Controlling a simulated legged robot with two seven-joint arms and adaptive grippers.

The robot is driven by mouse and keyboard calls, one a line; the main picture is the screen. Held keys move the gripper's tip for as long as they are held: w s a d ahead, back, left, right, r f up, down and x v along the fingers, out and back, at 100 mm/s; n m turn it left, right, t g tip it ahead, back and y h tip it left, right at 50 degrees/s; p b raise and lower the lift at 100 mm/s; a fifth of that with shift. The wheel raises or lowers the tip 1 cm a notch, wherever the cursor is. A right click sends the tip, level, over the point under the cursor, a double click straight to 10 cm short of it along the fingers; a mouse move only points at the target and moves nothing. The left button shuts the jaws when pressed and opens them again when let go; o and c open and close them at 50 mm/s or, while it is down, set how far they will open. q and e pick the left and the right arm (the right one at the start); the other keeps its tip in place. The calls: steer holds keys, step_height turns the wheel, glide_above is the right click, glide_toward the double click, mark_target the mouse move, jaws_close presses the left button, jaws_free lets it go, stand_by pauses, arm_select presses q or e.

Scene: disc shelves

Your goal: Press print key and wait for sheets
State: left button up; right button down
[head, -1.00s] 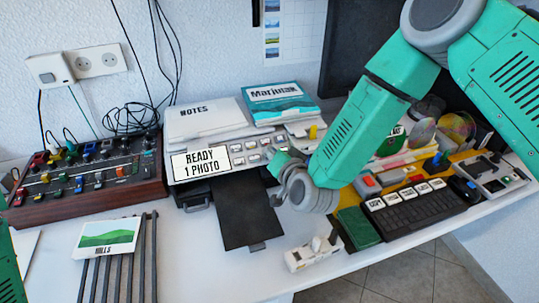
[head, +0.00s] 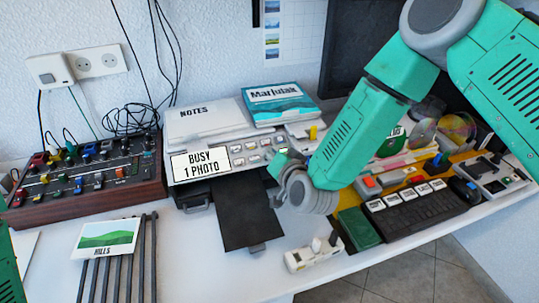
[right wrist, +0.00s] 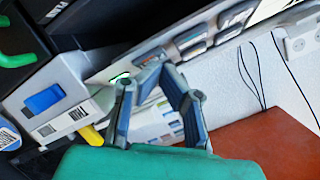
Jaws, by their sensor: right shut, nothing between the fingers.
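The printer's display (head: 201,163) reads "BUSY 1 PHOTO". Grey keys (head: 252,152) sit in rows beside the display. A small green-lit key (right wrist: 121,79) shows in the right wrist view, just beside my fingers. My right gripper (head: 277,166) is shut and empty at the right end of the key panel; I cannot tell whether it touches a key. Its fingers also show in the right wrist view (right wrist: 157,70). The black output tray (head: 243,209) sticks out below the printer with no sheet visible on it. My left gripper is not in view.
A card marked "HILLS" (head: 106,237) lies on a dark bar rack (head: 118,278). A mixer-like panel (head: 85,177) stands at left. A white block (head: 313,255), a green book (head: 358,229) and a black keyboard (head: 416,205) lie at right. Notes and a book (head: 277,101) sit on the printer.

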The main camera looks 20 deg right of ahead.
steer(key=shift+s+r+p, duration=0.35)
steer(key=shift+r+p, duration=0.1)
steer(key=shift+r, duration=0.2)
